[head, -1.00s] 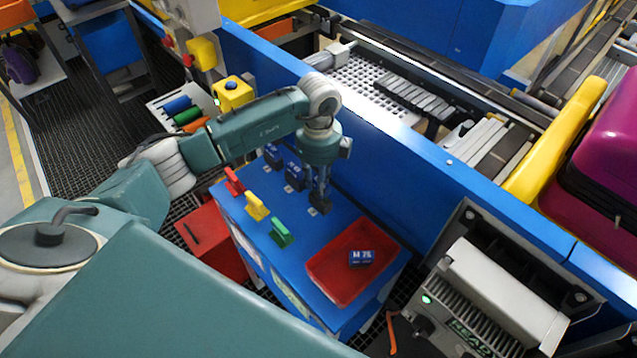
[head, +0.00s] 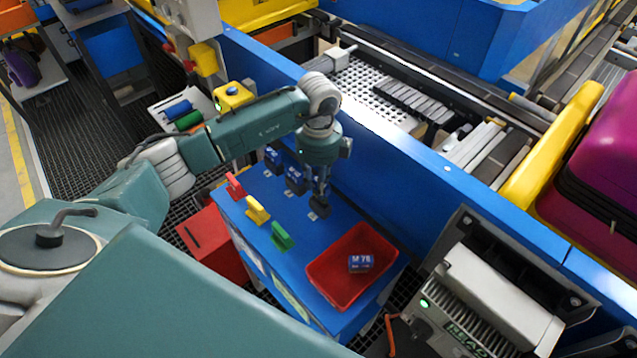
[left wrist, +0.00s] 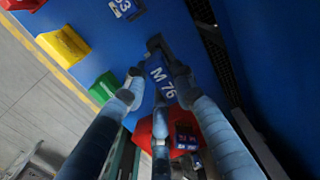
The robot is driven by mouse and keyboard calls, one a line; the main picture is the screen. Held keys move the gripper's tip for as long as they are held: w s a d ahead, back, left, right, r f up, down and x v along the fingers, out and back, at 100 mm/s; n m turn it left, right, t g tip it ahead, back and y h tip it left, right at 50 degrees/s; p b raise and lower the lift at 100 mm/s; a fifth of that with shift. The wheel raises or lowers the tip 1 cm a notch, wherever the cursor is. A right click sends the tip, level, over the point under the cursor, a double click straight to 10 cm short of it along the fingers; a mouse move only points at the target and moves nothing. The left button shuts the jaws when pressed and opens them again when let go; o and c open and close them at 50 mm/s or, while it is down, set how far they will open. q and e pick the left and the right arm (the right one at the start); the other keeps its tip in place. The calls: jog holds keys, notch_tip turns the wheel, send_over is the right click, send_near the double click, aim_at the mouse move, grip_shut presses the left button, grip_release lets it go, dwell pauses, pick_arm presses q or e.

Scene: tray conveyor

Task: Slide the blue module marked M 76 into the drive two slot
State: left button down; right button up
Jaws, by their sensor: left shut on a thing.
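My left gripper (head: 320,200) points down over the far side of the blue bench (head: 285,215). In the left wrist view its fingers are closed around a blue module marked M 76 (left wrist: 160,82). A dark patch lies just beyond the fingertips; I cannot tell whether the module is inside a slot or above it. Two blue modules (head: 272,156) (head: 295,178) stand in a row to the left of the gripper. Another blue module (head: 361,263) lies in the red tray (head: 322,284); its marking looks like M 7 with an unclear last digit. My right gripper is not in view.
A blue wall (head: 410,165) runs close behind the gripper. A grey machine (head: 490,300) stands to the right. A red box (head: 210,242) sits at lower left.

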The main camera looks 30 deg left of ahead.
pick_arm(q)
jog(key=shift+r+p, duration=1.35)
jog(key=shift+r, duration=0.65)
